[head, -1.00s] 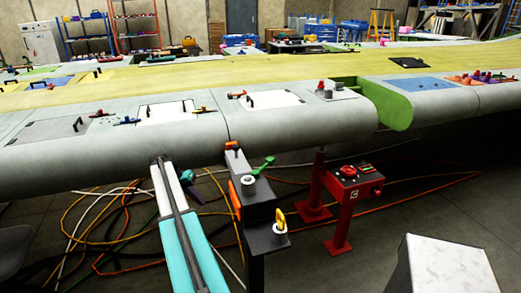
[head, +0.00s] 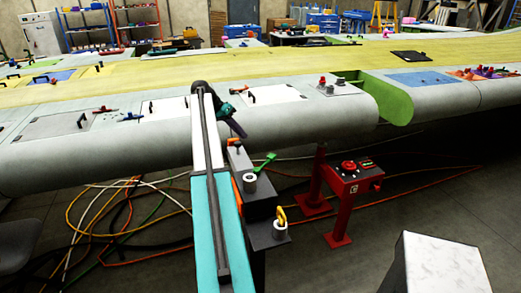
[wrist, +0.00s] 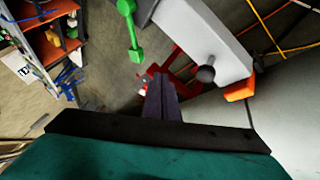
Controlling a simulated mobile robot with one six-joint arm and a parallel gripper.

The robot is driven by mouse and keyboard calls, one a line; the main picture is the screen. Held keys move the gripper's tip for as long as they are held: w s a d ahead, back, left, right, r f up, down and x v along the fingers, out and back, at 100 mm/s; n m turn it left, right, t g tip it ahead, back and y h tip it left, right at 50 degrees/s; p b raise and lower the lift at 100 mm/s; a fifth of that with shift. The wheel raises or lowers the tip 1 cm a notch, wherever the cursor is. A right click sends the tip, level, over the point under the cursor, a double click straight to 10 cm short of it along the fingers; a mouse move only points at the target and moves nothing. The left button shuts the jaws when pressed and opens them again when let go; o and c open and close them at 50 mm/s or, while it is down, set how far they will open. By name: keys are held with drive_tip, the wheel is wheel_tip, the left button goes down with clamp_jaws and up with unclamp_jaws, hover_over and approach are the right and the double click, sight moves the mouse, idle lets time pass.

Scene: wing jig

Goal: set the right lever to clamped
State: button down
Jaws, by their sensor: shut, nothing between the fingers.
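The green lever also shows at the top of the wrist view (wrist: 131,32), left of the grey stand body (wrist: 205,30). A yellow lever (head: 281,216) stands upright on the lower step of the stand. I cannot tell by name which is the right lever. My gripper (head: 239,132) is above and left of the green lever, tilted down to the right. Its dark fingers (wrist: 161,98) are together and empty, apart from the green lever.
An orange block (wrist: 240,90) and a dark knob (wrist: 206,74) sit on the stand. The long wing (head: 300,130) lies just behind my gripper. A red control box (head: 352,170) stands to the right. Cables cover the floor at left; a pale block (head: 440,265) is at front right.

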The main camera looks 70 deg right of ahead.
sight(265, 164)
drive_tip(key=s+d+f+p, duration=0.1)
drive_tip(key=s+f+p, duration=0.5)
drive_tip(key=s+f, duration=0.2)
drive_tip(key=shift+s+d+p, duration=0.25)
drive_tip(key=shift+s+p, duration=0.05)
drive_tip(key=shift+s, duration=0.4)
idle(0.6)
drive_tip(key=shift+b, duration=0.35)
